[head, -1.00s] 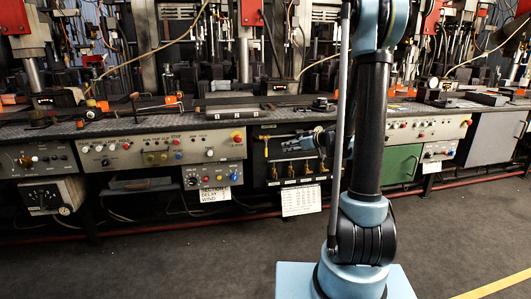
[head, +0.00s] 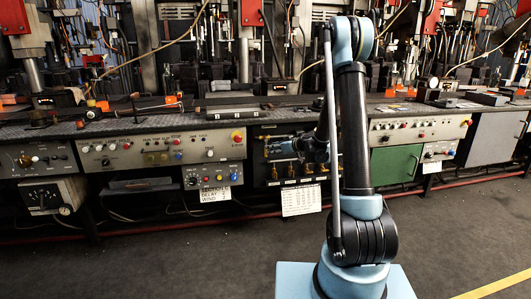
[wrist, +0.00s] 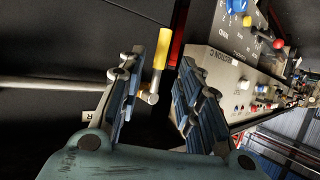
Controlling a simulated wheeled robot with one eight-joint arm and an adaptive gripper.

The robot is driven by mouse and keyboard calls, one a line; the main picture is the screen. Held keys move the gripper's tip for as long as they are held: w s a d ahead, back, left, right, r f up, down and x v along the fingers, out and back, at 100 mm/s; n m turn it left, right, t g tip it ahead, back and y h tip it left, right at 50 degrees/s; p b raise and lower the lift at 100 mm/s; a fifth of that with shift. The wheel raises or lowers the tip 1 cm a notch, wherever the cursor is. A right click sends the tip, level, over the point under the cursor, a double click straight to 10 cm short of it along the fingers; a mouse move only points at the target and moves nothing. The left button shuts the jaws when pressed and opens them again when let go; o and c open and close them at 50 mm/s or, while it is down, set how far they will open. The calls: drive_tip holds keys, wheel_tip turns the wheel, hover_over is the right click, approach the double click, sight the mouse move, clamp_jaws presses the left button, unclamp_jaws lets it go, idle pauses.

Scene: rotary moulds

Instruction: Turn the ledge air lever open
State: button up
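The ledge air lever has a yellow handle (wrist: 163,48) on a small silver pivot (wrist: 151,98), set on a dark panel in the wrist view. My gripper (wrist: 162,62) is open, with one blue-grey finger to the left of the lever and the other to the right. The handle shows between the fingers and does not look gripped; I cannot tell whether either finger touches it. In the head view my gripper (head: 274,150) reaches the brass fittings under the bench, and it hides the lever there.
Control boxes with coloured knobs (wrist: 240,82) stand close to the right finger in the wrist view. Several brass valves (head: 307,168) sit in a row above a white paper chart (head: 301,200). The bench (head: 290,120) overhangs this spot. Open floor lies in front.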

drive_tip(key=shift+x, duration=3)
drive_tip(key=shift+r, duration=0.1)
clamp_jaws()
